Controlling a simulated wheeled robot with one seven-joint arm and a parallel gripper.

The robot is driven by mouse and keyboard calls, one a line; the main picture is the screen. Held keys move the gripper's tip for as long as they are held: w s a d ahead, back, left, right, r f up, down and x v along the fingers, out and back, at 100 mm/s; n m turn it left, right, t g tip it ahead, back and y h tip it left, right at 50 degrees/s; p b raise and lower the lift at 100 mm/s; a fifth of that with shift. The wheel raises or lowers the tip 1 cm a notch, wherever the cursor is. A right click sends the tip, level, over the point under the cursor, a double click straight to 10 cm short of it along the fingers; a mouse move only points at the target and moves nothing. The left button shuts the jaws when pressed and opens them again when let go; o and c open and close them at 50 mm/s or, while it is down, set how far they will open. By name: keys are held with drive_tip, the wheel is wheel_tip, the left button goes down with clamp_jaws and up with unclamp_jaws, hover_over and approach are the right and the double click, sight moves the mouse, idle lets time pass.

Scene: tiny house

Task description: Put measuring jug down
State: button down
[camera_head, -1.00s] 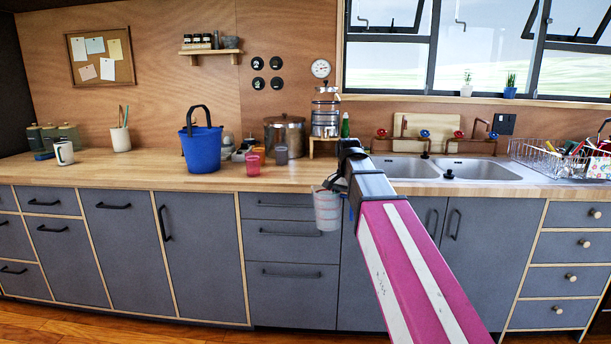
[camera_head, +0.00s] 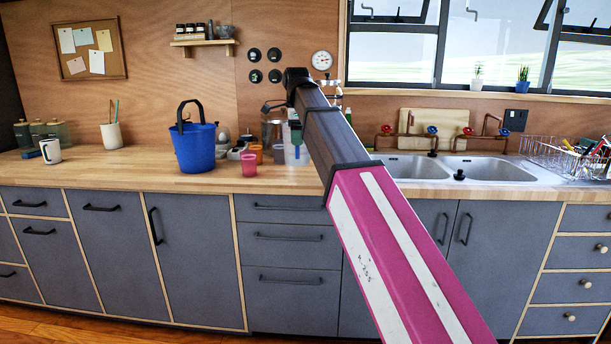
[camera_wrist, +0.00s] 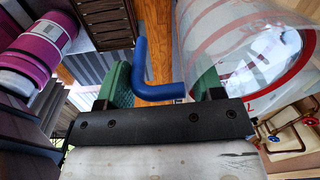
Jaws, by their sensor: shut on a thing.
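The measuring jug (camera_head: 298,154) is clear with a blue handle and shows at the counter, partly hidden by my arm. In the wrist view the jug (camera_wrist: 238,38) is large at the upper right, with red markings on its wall. Its blue handle (camera_wrist: 155,88) lies between the green fingers of my gripper (camera_wrist: 164,86). My gripper (camera_head: 293,128) is shut on the jug. The jug is over the worktop (camera_head: 120,171), but I cannot tell whether its base touches the wood.
A blue bucket (camera_head: 193,150), a pink cup (camera_head: 249,164) and an orange cup (camera_head: 256,152) stand left of the jug. A metal pot (camera_head: 271,132) is behind. The sink (camera_head: 415,168) is to the right. The worktop left of the bucket has clear room.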

drive_tip(key=w+d+f+m, duration=0.1)
drive_tip(key=w+f, duration=0.7)
drive_tip(key=w, duration=0.3)
drive_tip(key=shift+w+d+f, duration=0.3)
drive_tip(key=shift+w+d, duration=0.05)
idle(0.5)
drive_tip(key=shift+c, duration=1.2)
unclamp_jaws()
drive_tip(key=shift+f, duration=0.1)
drive_tip(key=r, duration=1.2)
drive_tip(key=shift+s+r, duration=0.1)
drive_tip(key=shift+s, duration=0.1)
